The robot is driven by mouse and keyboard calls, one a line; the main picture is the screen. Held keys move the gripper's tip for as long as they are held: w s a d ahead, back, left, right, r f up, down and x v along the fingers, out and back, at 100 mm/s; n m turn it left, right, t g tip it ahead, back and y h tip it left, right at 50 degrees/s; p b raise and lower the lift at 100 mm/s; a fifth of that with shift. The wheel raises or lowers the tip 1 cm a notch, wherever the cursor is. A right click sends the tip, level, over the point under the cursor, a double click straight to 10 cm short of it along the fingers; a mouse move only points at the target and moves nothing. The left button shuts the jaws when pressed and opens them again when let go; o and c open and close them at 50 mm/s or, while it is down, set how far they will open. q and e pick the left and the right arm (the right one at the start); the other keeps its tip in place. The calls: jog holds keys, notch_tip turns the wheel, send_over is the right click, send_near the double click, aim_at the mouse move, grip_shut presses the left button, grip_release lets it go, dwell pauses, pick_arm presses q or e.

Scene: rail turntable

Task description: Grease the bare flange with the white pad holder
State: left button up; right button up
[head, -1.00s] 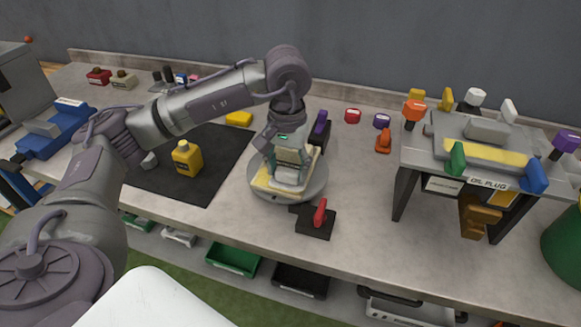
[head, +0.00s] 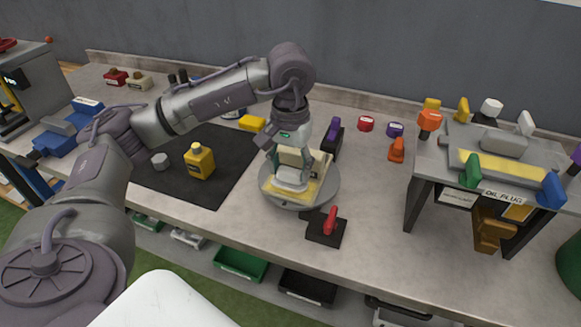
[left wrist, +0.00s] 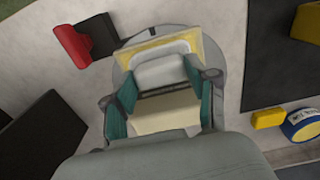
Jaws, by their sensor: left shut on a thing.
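The round grey turntable (head: 328,190) stands mid-table. Whether the yellow is grease, I cannot tell. My right gripper is out of view.
A red-handled black block (head: 327,230) stands in front of the turntable, and a black-and-purple item (head: 333,138) close behind. A yellow bottle (head: 200,162) stands on the dark mat (head: 225,150) to the left. A raised fixture (head: 415,185) fills the right.

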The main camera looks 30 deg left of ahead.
pick_arm(q)
notch_tip(320, 180, up, 7)
jog(key=p, duration=0.3)
jog(key=shift+f, duration=0.15)
jog(key=shift+f, duration=0.1)
dwell(0.4)
